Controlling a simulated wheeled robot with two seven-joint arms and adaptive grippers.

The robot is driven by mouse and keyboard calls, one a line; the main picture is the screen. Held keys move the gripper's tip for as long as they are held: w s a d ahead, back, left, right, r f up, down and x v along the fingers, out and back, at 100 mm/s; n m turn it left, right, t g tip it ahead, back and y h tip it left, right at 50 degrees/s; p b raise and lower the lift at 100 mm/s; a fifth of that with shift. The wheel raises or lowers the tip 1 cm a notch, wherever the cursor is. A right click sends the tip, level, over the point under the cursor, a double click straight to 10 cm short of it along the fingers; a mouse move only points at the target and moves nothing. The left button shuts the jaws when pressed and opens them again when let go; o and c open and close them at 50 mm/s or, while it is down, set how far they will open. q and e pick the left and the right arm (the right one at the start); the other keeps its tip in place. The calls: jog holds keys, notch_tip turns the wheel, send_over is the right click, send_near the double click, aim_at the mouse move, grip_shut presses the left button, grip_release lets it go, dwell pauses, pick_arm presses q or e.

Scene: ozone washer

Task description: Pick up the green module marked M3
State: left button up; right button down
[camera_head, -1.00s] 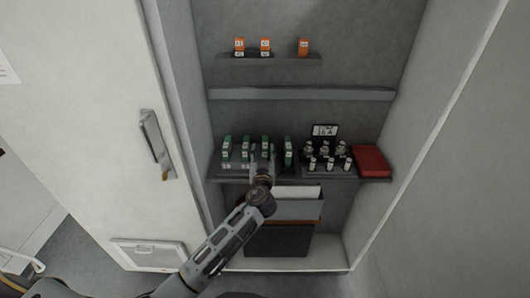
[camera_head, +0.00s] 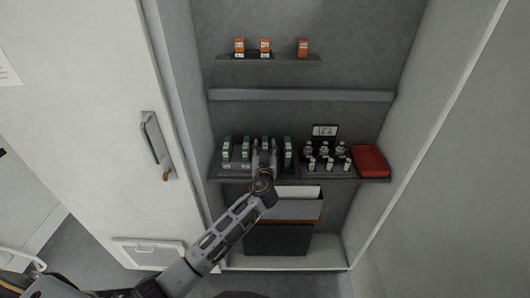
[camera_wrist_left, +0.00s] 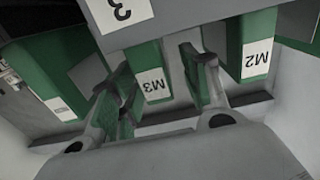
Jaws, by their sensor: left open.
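The green module M3 (camera_wrist_left: 147,60) has a white label that reads upside down in the left wrist view. In the head view its green top (camera_head: 265,139) shows just above my left gripper (camera_head: 265,158), third from the left in the row. My left gripper (camera_wrist_left: 160,95) is open, with one finger on each side of M3. The fingers partly overlap the neighbouring modules in the picture, and I cannot tell whether they touch anything. Module M2 (camera_wrist_left: 257,48) stands to the right in the wrist view. My right gripper is not in view.
Other green modules (camera_head: 226,150) stand close by on the shelf (camera_head: 375,179). Several small bottles (camera_head: 323,165) and a red box (camera_head: 369,159) are to the right. Orange modules (camera_head: 303,48) stand on the upper shelf. The cabinet door (camera_head: 105,120) is at the left.

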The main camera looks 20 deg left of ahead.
pick_arm(q)
jog(key=shift+x, duration=0.8)
jog(key=shift+w, duration=0.3)
jog(key=shift+w+a, duration=0.15)
jog(key=shift+w, duration=0.15)
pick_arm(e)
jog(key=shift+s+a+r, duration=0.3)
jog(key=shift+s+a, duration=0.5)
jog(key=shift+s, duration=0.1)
pick_arm(q)
jog(key=shift+c, duration=0.4)
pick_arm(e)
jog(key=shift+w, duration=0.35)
pick_arm(q)
grip_shut()
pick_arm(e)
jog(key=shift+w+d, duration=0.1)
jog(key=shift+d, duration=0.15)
